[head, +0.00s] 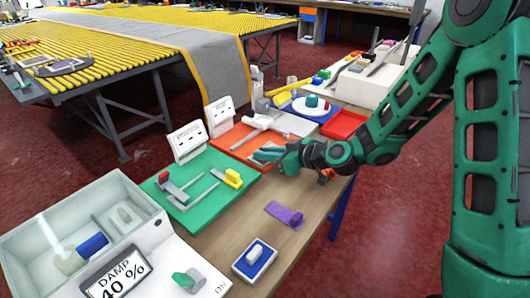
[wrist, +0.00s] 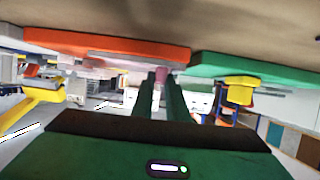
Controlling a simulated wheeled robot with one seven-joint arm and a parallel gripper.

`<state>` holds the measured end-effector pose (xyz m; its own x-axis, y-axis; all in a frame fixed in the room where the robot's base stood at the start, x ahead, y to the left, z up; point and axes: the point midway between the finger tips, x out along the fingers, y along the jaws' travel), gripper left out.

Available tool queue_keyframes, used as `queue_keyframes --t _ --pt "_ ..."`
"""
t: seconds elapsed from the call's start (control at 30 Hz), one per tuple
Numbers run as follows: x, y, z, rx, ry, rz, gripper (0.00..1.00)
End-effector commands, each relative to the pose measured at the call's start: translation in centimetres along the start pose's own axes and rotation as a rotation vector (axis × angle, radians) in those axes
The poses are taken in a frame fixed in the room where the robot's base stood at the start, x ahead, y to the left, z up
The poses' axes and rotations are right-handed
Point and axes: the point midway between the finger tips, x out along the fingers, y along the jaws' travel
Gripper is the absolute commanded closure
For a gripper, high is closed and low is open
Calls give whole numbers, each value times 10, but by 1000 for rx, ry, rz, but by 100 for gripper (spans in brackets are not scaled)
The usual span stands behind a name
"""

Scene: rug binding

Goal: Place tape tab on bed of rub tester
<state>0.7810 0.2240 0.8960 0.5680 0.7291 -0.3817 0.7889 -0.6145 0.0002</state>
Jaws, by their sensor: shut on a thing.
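My gripper (head: 264,153) is at the near edge of the orange board (head: 232,136), close to the far corner of the green board (head: 208,207). In the wrist view its fingers (wrist: 160,82) are closed on a small pinkish piece (wrist: 160,90), which seems to be the tape tab; the fingers hide most of it. The orange board carries a white arm-like fixture (head: 259,122) and a sign behind it. The green board carries grey bars, a red knob (head: 163,177) and a yellow block (head: 233,178). The sign lettering is too small to show which is the rub tester.
A purple piece (head: 285,214) and a blue-and-white pad (head: 254,260) lie on the wooden bench (head: 225,238). A clear-lidded damp box (head: 75,232) stands front left. A red tray (head: 343,125) and a round white plate (head: 314,109) are behind.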

Motion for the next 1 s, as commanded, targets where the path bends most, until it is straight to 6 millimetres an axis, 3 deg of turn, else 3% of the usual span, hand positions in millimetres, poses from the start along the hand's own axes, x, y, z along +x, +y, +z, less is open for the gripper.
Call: queue_keyframes --t 0.1,0.13,0.2,0.53,0.73,1.0 --pt "0 0 0 0 0 0 100" --pt "0 0 1 0 0 0 80" --pt "0 0 1 0 0 0 68" --pt "0 0 0 0 0 -1 68" --pt "-6 0 -13 -2 2 0 68" --pt "-64 2 -11 2 0 5 68"
